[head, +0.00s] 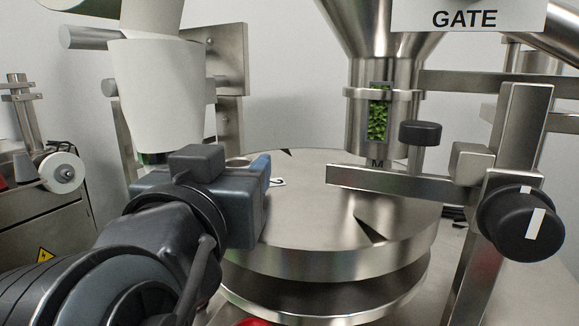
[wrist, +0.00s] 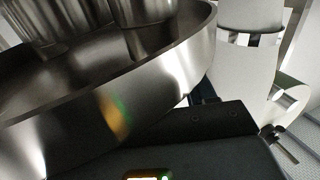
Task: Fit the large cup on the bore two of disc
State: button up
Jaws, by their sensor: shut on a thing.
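The disc (head: 330,228) is a broad steel turntable in the middle of the head view. It also fills the upper left of the wrist view (wrist: 90,120). A small white label, apparently with a 2, lies on its left edge. Bore two itself is hidden behind my gripper. My gripper (head: 262,190) is at the disc's left edge, blue-grey and seen from behind. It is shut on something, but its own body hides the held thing. In the wrist view only dark gripper parts show along the bottom. I cannot make out the large cup in either view.
A steel hopper with a green-filled window (head: 378,115) stands over the disc's back. A steel bar (head: 400,183) crosses above the disc from the right, near a black knob (head: 522,224). The disc's front top is clear.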

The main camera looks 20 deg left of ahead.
jog(key=o, duration=1.2)
jog(key=shift+f, duration=0.1)
jog(key=shift+s+d+b, duration=0.2)
jog(key=shift+s+b, duration=0.05)
jog(key=shift+s, duration=1.05)
jog(key=shift+s+d+b, duration=0.25)
jog(key=shift+s, duration=1)
jog(key=shift+s+d+b, duration=0.2)
jog(key=shift+s+b, duration=0.05)
jog(key=shift+s, duration=1.05)
